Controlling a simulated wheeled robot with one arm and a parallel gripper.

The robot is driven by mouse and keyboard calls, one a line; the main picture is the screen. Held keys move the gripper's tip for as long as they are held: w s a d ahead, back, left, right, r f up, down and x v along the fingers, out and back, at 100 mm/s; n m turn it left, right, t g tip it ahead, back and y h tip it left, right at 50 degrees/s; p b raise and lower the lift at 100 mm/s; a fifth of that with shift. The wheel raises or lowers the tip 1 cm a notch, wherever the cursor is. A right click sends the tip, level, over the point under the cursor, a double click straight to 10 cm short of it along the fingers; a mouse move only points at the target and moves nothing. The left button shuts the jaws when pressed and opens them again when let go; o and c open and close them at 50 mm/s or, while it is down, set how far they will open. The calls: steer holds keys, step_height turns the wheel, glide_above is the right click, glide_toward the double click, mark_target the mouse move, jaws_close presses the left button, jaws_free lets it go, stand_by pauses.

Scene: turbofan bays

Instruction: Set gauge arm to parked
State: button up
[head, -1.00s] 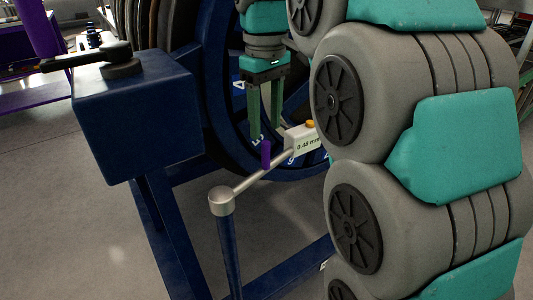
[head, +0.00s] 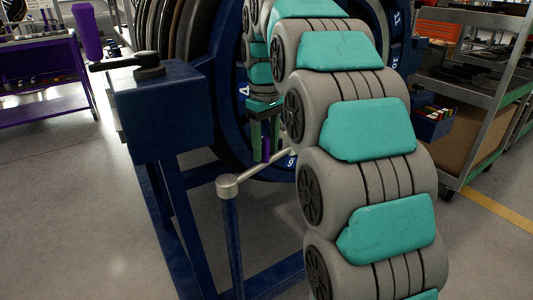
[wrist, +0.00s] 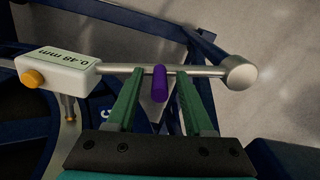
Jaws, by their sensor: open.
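The gauge arm is a pale metal rod (head: 258,168) running from a capped post (head: 228,186) toward the blue ring. In the wrist view the rod (wrist: 205,71) carries a white gauge box (wrist: 58,72) reading 0.48 mm, with an orange knob (wrist: 33,78). A short purple grip (wrist: 159,83) sticks out from the rod; it also shows in the head view (head: 266,149). My gripper (wrist: 161,78) is open, its green fingers on either side of the purple grip, with visible gaps. In the head view my arm hides the gauge box.
A blue box with a black crank (head: 165,105) stands on the blue frame left of the post. The large blue numbered ring (head: 222,100) is behind the gauge arm. A purple bench (head: 45,110) and a shelf cart (head: 470,110) stand farther back. Floor at left is clear.

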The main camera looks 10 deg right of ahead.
steer(key=shift+f, duration=0.25)
steer(key=shift+c, duration=0.3)
jaws_close()
stand_by(1.0)
